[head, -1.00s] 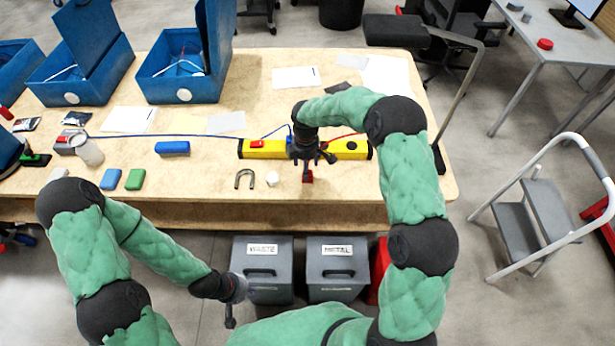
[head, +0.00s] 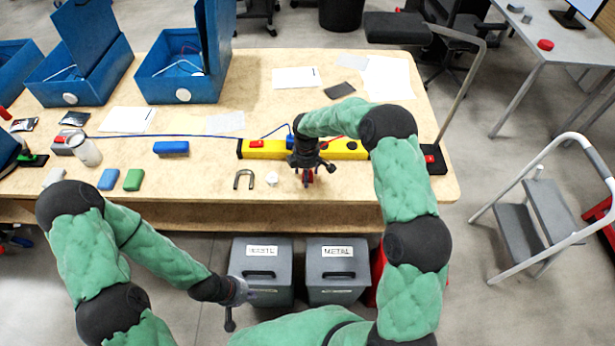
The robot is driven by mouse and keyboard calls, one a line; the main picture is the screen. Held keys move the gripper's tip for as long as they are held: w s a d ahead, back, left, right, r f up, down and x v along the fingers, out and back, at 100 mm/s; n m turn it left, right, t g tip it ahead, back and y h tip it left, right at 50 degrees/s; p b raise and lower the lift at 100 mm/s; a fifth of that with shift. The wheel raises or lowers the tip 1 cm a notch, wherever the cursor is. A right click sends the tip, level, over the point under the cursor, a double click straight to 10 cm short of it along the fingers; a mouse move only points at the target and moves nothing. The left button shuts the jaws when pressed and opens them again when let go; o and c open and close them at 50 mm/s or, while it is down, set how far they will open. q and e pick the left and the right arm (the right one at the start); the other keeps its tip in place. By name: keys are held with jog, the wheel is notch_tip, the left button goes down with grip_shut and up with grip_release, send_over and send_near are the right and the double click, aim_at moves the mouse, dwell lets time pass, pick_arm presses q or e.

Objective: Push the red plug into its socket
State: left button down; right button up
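A yellow bar (head: 270,153) lies on the table, with a red block (head: 257,143) on its left part and a black round spot near its right end. A red cable (head: 331,138) shows partly behind my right wrist. My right gripper (head: 306,178) points down just in front of the bar. A small red piece (head: 309,177) shows at its fingertips; I cannot tell whether it is gripped or is the red plug. The socket cannot be made out. My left gripper (head: 233,312) hangs in front of the table, apart from everything on it; its finger opening is unclear.
A grey horseshoe-shaped piece (head: 244,179) and a small white piece (head: 272,182) lie left of my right gripper. A blue block (head: 171,148) is farther left. A black box (head: 432,159) with a red top part stands at the right edge. Bins (head: 262,270) stand below.

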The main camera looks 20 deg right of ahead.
jog(key=c, duration=1.1)
jog(key=shift+o, duration=0.2)
jog(key=shift+r, duration=0.15)
jog(key=shift+r, duration=0.55)
notch_tip(320, 180, up, 2)
jog(key=shift+a+r+p, duration=0.15)
jog(key=shift+r+p, duration=0.05)
jog(key=shift+p, duration=0.45)
jog(key=s+a+r+p, duration=0.1)
jog(key=a+r, duration=0.2)
jog(key=a, duration=0.1)
jog(key=s+a+r, duration=0.2)
jog(key=a+r, duration=0.1)
jog(key=a, duration=0.1)
jog(key=s+a+r+p, duration=0.1)
jog(key=s+a+r, duration=0.1)
jog(key=a+r, duration=0.1)
jog(key=shift+s+a+r+p, duration=0.15)
jog(key=shift+a+p, duration=0.15)
jog(key=shift+a, duration=0.55)
